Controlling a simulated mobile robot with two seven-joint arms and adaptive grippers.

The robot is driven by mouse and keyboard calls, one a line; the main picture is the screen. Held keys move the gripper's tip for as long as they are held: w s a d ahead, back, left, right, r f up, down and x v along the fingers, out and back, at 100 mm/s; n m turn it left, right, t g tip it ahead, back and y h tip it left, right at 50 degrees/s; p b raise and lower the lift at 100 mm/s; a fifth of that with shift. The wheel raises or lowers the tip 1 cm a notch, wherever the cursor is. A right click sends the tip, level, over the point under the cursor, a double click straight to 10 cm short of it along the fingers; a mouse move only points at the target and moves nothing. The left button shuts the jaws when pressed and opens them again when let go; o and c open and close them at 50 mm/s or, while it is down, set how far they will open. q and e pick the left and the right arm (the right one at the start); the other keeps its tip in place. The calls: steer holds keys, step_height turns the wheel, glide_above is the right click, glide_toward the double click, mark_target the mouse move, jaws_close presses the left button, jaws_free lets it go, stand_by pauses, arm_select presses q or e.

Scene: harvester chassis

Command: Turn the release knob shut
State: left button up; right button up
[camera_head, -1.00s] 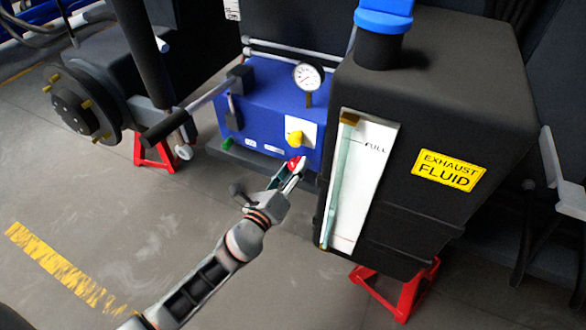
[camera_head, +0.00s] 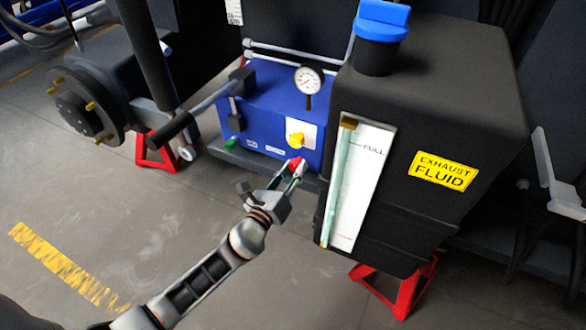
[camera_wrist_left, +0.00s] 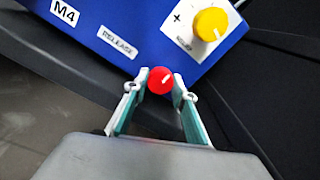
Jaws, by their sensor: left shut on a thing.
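The release knob (camera_wrist_left: 160,80) is a red round knob with a white arrow mark, low on the front of the blue box (camera_head: 262,110). A RELEASE label (camera_wrist_left: 117,43) is on the box beside it in the left wrist view. My left gripper (camera_wrist_left: 160,82) is shut on the red knob, with one finger on each side of it. In the head view the left gripper (camera_head: 295,168) reaches up to the box from below, and the red knob (camera_head: 296,162) shows between its fingertips. My right gripper is not in view.
A yellow knob (camera_wrist_left: 211,24) on a white plate sits above the red one. A pressure gauge (camera_head: 308,80) stands on the box. The black exhaust fluid tank (camera_head: 440,110) stands close on the right, and a lever handle (camera_head: 172,127) sticks out left.

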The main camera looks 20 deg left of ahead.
arm_select(q)
steer(key=o, duration=1.1)
steer(key=s, duration=1.2)
steer(key=shift+a, duration=0.4)
